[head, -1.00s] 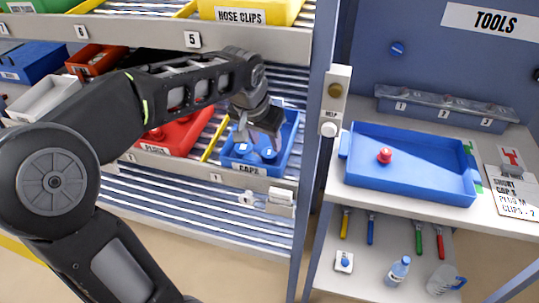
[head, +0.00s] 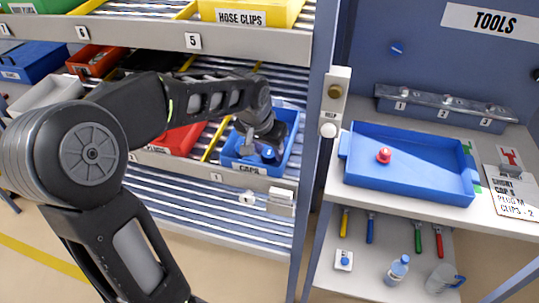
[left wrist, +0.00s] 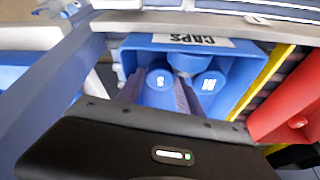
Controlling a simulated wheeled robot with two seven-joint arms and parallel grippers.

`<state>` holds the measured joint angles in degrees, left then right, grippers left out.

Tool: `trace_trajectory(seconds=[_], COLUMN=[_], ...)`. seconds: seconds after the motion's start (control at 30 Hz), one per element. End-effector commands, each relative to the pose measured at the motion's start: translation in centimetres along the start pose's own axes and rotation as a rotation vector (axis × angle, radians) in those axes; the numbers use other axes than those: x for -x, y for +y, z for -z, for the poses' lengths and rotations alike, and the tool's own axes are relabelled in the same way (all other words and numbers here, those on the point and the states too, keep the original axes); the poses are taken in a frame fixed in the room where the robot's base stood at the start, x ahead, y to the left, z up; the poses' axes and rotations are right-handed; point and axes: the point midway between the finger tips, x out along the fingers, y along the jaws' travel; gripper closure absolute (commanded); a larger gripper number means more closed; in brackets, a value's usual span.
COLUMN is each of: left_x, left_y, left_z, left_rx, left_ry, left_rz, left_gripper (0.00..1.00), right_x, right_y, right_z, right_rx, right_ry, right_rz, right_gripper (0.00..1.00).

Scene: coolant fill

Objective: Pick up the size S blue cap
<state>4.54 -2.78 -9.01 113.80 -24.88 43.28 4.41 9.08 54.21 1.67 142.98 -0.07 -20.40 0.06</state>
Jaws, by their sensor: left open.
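The size S blue cap (left wrist: 160,80) stands in the blue CAPS bin (left wrist: 250,66), its white S readable in the left wrist view. A second blue cap marked M (left wrist: 210,82) stands just beside it, and another blue cap (left wrist: 190,60) lies nearer the label side. My left gripper (left wrist: 157,95) is open, with one dark finger on each side of the S cap. Contact with it cannot be told. In the head view my left gripper (head: 265,143) reaches down into the CAPS bin (head: 278,170), and partly hides the caps. My right gripper is not in view.
A red bin (head: 180,138) stands left of the CAPS bin, past a yellow divider (head: 216,140). The blue rack post (head: 318,150) rises close on the right. A blue tray (head: 420,170) holding a red cap (head: 384,155) sits on the right-hand bench.

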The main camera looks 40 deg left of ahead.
Motion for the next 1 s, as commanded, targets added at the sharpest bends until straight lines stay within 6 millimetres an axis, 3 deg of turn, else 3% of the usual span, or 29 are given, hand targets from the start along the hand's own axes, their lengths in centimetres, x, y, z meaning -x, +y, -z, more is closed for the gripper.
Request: trace_trajectory(seconds=[0.23,0.73,1.0], left_x=[0.02,0.02,0.05], left_y=[0.00,0.00,0.00], left_z=[0.00,0.00,0.02], left_rx=[0.000,0.000,0.000], left_ry=[0.000,0.000,0.000], left_rz=[0.000,0.000,0.000], left_gripper=[0.58,0.99,1.00], right_x=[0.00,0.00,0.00], right_y=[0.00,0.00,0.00], right_z=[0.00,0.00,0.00], right_rx=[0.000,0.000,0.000], right_ry=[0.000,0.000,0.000], right_rz=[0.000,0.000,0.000], right_gripper=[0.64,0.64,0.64])
